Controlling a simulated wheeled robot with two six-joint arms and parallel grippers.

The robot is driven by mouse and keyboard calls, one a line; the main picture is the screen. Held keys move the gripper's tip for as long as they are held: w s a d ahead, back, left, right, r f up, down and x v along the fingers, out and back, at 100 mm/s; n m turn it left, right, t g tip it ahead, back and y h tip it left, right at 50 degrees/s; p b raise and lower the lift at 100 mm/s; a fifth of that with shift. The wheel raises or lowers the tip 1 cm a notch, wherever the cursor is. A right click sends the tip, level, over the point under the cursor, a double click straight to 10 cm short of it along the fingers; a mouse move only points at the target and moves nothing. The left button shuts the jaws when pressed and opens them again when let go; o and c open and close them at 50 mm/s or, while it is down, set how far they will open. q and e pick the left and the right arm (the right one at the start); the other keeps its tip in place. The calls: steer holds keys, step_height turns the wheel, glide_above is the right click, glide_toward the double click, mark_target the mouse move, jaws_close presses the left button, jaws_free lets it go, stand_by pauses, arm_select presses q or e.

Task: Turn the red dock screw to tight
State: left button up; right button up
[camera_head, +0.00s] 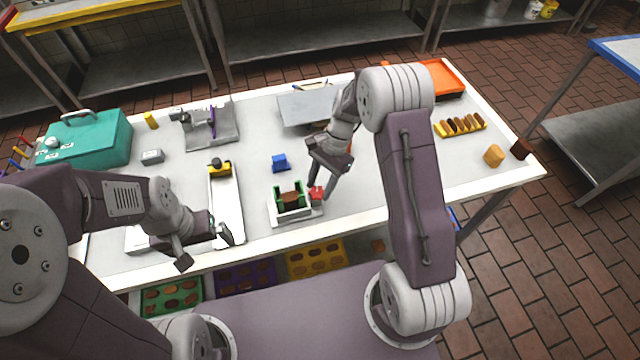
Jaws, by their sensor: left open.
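The red dock screw (316,193) is a small red block-like piece at the right side of a small dock (285,219). The dock has a pale base, green uprights and a brown piece between them. My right gripper (317,196) reaches down from above right, with its fingertips at the screw. Its fingers overlap in this view, so its grip on the screw cannot be made out. My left gripper (207,248) is open and empty near the table's front edge, left of the dock and apart from it.
A blue piece (281,162) lies behind the dock. A white board with a yellow holder (219,170) lies to its left. A teal case (88,142) stands far left, a grey tray (305,105) at the back, and a yellow rack (460,127) at right.

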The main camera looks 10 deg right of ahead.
steer(key=c, duration=0.8)
steer(key=shift+r, duration=0.1)
